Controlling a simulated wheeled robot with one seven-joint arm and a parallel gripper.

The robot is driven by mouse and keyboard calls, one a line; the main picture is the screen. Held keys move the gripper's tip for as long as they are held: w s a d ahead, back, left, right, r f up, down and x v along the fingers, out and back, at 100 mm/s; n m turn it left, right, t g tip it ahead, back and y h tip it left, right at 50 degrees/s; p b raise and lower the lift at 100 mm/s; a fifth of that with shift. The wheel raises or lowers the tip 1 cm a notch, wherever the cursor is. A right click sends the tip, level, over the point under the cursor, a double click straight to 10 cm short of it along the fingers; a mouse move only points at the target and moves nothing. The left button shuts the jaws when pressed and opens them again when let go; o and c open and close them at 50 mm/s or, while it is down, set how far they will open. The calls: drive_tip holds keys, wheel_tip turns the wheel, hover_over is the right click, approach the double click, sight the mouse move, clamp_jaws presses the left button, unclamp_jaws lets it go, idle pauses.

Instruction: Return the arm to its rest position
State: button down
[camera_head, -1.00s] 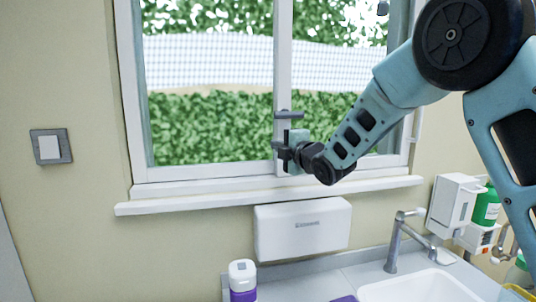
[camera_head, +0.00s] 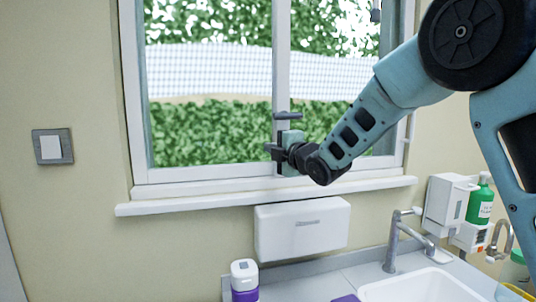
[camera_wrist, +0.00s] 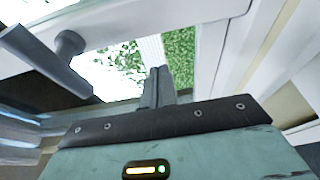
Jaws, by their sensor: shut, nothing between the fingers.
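My arm (camera_head: 365,122) reaches in from the right and is stretched out in front of the window. My gripper (camera_head: 272,150) is at the window's middle post, just below the window handle (camera_head: 287,115). In the wrist view my gripper (camera_wrist: 158,72) has its fingers together with nothing between them. The handle (camera_wrist: 45,62) shows at the upper left of the wrist view, apart from the fingers. I cannot tell whether the fingers touch the frame.
The window sill (camera_head: 230,199) runs below my gripper. Under it are a white dispenser (camera_head: 302,228), a purple-and-white bottle (camera_head: 244,280), a tap (camera_head: 395,240) and a sink (camera_head: 420,288). A green bottle (camera_head: 480,203) stands at right. The wall at left is clear except for a switch (camera_head: 51,147).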

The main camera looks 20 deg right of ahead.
drive_tip(key=b+v, duration=0.2)
drive_tip(key=v, duration=0.5)
drive_tip(key=shift+s+a+b, duration=0.25)
drive_tip(key=shift+a+b, duration=0.05)
drive_tip(key=s+a+f+m+g+h, duration=0.1)
drive_tip(key=s+a+f+m+g, duration=0.4)
drive_tip(key=s+f, duration=0.4)
drive_tip(key=s+a+f+m+g+h, duration=0.1)
drive_tip(key=s+a+f+m+g, duration=0.35)
drive_tip(key=s+f, duration=0.45)
drive_tip(key=s+f+m+g+h, duration=0.1)
drive_tip(key=s+f+m+g, duration=0.1)
drive_tip(key=s, duration=0.9)
drive_tip(key=s+d+f+m+g+h, duration=0.1)
drive_tip(key=s+f+g, duration=0.3)
drive_tip(key=s, duration=0.7)
drive_tip(key=shift+s+d+m+g+h, duration=0.15)
drive_tip(key=shift+s+m+g+h, duration=0.25)
drive_tip(key=shift+m+g+h, duration=0.3)
drive_tip(key=shift+w+r, duration=0.1)
